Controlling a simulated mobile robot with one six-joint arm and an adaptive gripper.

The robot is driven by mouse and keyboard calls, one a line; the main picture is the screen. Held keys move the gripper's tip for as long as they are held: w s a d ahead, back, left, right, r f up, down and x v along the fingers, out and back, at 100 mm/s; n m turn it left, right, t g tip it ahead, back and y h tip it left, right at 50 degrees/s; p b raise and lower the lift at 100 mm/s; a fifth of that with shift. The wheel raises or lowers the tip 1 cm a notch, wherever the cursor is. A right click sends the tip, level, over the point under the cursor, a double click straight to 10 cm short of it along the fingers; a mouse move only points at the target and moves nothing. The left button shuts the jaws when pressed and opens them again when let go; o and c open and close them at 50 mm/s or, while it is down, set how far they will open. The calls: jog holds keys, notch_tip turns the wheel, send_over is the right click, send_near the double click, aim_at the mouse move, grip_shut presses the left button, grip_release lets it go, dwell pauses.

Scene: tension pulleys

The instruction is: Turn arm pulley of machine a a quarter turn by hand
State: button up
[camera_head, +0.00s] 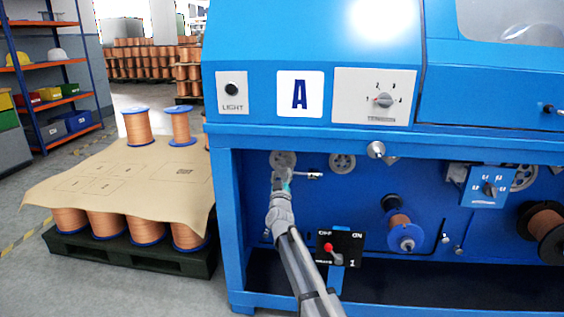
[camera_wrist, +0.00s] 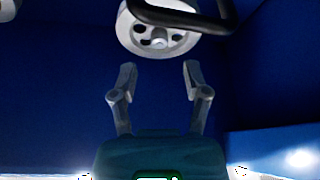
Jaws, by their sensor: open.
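Machine A is the blue cabinet with the white "A" sign (camera_head: 300,94). A light grey pulley (camera_head: 283,158) sits on its recessed blue panel at upper left, just behind my gripper (camera_head: 281,180). In the wrist view a pale pulley (camera_wrist: 158,42) with holes and a centre hub is at the top middle. A dark curved bar (camera_wrist: 185,17) crosses in front of its upper part. My gripper (camera_wrist: 160,66) is open and empty, its two fingers apart below the pulley, not around it. Whether this is the arm pulley is not marked.
Another pulley (camera_head: 342,162) is to the right. A short pale rod (camera_head: 308,175) extends beside my gripper. An OFF/ON switch box (camera_head: 339,247), a copper spool on a blue flange (camera_head: 407,243) and a dark spool (camera_head: 546,224) are on the panel. A pallet (camera_head: 130,252) of spools stands left.

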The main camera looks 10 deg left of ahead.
aim_at(282, 162)
jog(key=shift+p+x, duration=0.7)
jog(key=shift+x, duration=1.75)
jog(key=shift+c, duration=0.3)
grip_shut()
